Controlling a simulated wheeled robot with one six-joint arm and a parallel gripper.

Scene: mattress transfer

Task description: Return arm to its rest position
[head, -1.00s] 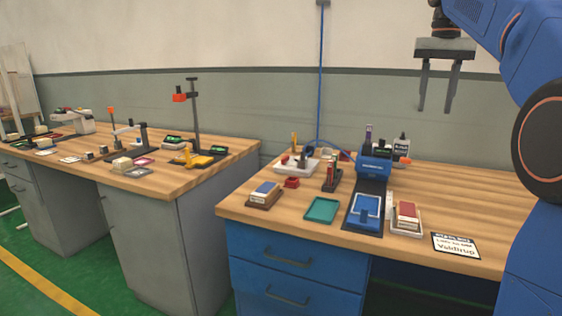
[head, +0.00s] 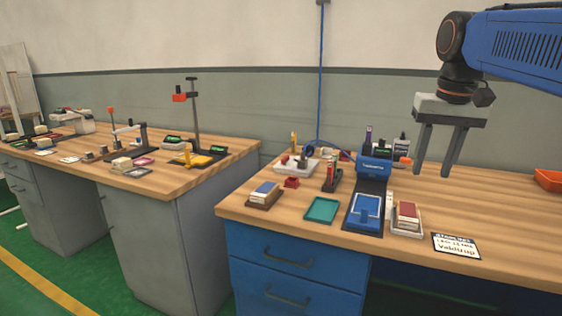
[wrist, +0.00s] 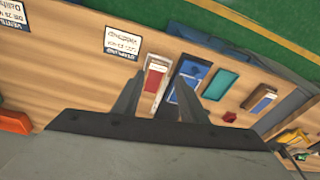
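My gripper (head: 437,150) hangs in the upper right of the head view, fingers pointing down and apart, with nothing between them. It is above the right part of the near workbench (head: 500,215), clear of the things on it. In the wrist view my gripper (wrist: 158,100) also shows two separate fingers with an empty gap. My blue arm reaches in from the right edge of the head view.
On the near bench stand a blue device (head: 365,212), a red-topped block on a white tray (head: 407,232), a teal tray (head: 321,210) and a label card (head: 456,246). An orange bin (head: 547,180) is at the right. Another bench (head: 165,183) stands left.

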